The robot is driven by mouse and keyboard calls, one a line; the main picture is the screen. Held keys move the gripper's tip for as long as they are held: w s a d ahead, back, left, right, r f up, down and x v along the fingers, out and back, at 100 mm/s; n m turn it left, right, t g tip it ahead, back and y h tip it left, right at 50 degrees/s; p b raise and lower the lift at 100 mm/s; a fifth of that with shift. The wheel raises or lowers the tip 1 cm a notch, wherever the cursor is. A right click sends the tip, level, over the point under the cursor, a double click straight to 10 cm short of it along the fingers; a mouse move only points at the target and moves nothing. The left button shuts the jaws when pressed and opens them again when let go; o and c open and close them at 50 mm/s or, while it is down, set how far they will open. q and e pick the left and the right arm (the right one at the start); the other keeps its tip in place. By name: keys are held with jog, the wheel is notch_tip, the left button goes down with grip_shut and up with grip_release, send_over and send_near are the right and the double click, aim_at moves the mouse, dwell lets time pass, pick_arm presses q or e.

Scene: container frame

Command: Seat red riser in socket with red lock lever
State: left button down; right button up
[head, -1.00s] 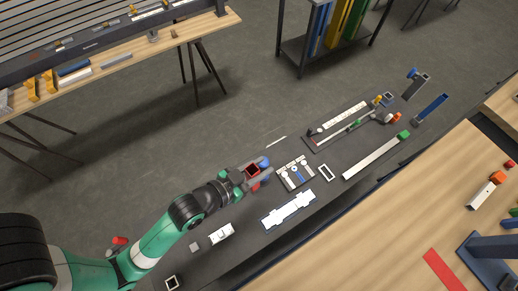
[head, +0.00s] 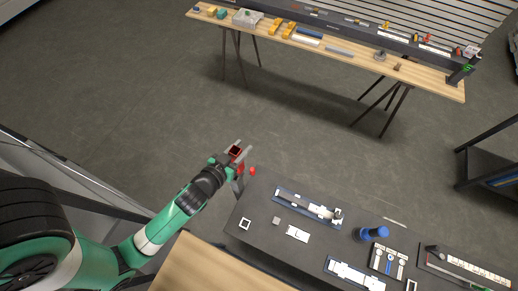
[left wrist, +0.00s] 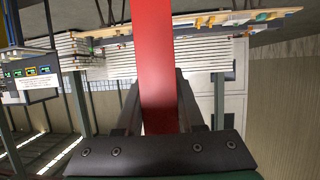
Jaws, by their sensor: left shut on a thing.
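My left gripper (head: 238,154) is shut on the red riser (head: 235,150), a square tube whose dark open end faces up in the head view. In the left wrist view the riser (left wrist: 157,65) runs as a long red bar out between the fingers. A red knob (head: 252,171), which looks like the red lock lever, shows just below and right of the gripper at the table's left corner. The socket by it is largely hidden by the gripper, so I cannot tell whether the riser touches it. My right gripper is not in view.
The dark table (head: 262,241) carries a blue-edged tray (head: 308,207), a blue upright piece (head: 371,233), a small square ring (head: 245,223), a grey block (head: 277,220) and a white block (head: 298,233). Open floor lies beyond it, before a wooden bench (head: 345,62).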

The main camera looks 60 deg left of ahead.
pick_arm(q)
jog(key=s+a, duration=0.1)
jog(key=s+a+r+n+y, duration=0.1)
jog(key=shift+s+a+r+g+p, duration=0.1)
jog(key=shift+a+r+g+p, duration=0.1)
jog(key=shift+a+g+p, duration=0.15)
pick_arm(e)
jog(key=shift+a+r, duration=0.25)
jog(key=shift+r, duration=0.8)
pick_arm(q)
jog(key=shift+d, duration=0.1)
notch_tip(320, 180, down, 6)
jog(key=b, duration=0.5)
jog(key=shift+r, duration=0.1)
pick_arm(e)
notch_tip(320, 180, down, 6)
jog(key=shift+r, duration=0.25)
pick_arm(q)
jog(key=shift+f+b, duration=0.2)
jog(key=shift+b, duration=0.25)
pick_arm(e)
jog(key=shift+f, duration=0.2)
